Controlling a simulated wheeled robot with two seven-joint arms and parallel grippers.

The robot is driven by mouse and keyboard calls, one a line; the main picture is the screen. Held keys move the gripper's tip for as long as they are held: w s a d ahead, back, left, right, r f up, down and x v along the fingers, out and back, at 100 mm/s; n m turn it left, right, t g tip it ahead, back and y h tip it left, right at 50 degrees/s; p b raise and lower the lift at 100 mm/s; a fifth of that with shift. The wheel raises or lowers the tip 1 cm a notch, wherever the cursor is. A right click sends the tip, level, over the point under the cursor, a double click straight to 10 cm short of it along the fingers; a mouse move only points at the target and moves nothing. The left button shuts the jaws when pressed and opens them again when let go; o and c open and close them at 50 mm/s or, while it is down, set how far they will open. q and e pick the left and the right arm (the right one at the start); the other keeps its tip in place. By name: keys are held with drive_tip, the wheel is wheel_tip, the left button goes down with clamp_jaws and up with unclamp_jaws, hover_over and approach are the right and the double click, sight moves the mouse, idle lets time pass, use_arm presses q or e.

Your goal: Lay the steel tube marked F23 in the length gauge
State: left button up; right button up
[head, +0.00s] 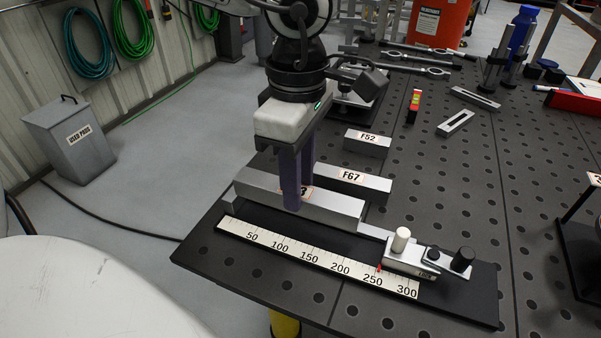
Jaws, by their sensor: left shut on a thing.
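A grey square steel tube (338,206) lies lengthwise along the length gauge, behind its scale. Its label is mostly covered by my fingers; only a final 3 shows. My left gripper (293,198) points down and is shut on the tube near its middle. The length gauge (470,298) has a black base, a white scale (318,262) marked 50 to 300, and a slider (411,258) with a white knob at the right. I cannot tell whether the tube rests on the gauge or hangs slightly above it. My right gripper is out of view.
Tubes marked F67 (352,184) and F52 (367,144) lie behind the gauge on the dark perforated table (440,192). Slotted steel blocks (456,123), a small red-and-yellow level (413,106) and clamps (415,68) lie farther back. The table right of the F67 tube is clear.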

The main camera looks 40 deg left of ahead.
use_arm(q)
drive_tip(key=shift+f, duration=0.6)
drive_tip(key=shift+w+d+f+b, duration=0.15)
drive_tip(key=shift+f+b, duration=0.3)
drive_tip(key=shift+b, duration=0.4)
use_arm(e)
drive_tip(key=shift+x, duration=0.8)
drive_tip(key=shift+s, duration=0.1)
use_arm(q)
drive_tip(key=shift+f+b, duration=0.1)
drive_tip(key=shift+b, duration=0.25)
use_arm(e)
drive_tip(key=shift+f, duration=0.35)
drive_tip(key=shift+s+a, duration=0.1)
